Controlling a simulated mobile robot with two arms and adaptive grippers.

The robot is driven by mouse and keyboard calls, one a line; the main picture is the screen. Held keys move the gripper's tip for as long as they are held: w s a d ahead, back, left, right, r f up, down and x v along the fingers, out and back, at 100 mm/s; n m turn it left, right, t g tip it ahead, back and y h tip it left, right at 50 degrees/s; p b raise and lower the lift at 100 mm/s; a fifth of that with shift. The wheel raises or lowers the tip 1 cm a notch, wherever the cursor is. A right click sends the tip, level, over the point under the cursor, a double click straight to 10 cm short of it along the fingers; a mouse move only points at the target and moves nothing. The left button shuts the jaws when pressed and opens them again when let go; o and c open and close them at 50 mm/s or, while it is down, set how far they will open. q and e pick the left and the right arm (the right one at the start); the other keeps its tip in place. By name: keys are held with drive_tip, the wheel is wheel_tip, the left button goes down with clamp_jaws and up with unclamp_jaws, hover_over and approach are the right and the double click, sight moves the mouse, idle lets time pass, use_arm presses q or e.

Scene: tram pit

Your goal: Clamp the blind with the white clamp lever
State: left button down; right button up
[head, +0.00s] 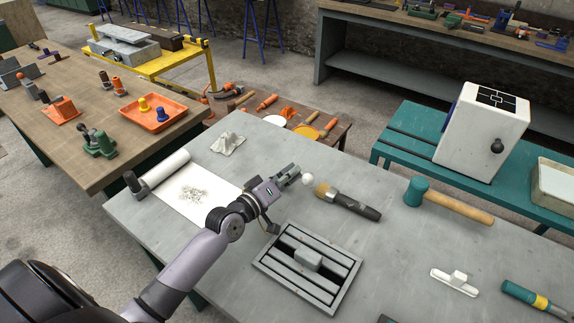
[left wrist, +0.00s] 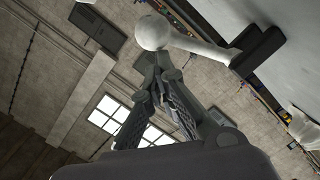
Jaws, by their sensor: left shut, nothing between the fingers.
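A white ball knob (head: 308,178) shows just past the tips of my left gripper (head: 292,174) in the head view. In the left wrist view the knob (left wrist: 152,33) sits on a white lever arm (left wrist: 203,48) that runs to a dark block (left wrist: 258,52). My left gripper (left wrist: 150,62) is shut and empty, its tips close to the knob; I cannot tell whether they touch. A grey slatted frame (head: 262,267), possibly the blind, lies on the table with a grey block (head: 308,258) on its slats. My right gripper is not in view.
The grey table (head: 400,245) also holds a brush (head: 350,203), a teal mallet (head: 450,202), a white-handled piece (head: 456,282), a teal-handled tool (head: 535,298), a white sheet with a roll (head: 180,198) and a crumpled cloth (head: 228,144). A white box (head: 482,130) stands on a teal bench.

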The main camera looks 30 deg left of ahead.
use_arm(q)
drive_tip(key=shift+d+f, duration=0.35)
idle(0.6)
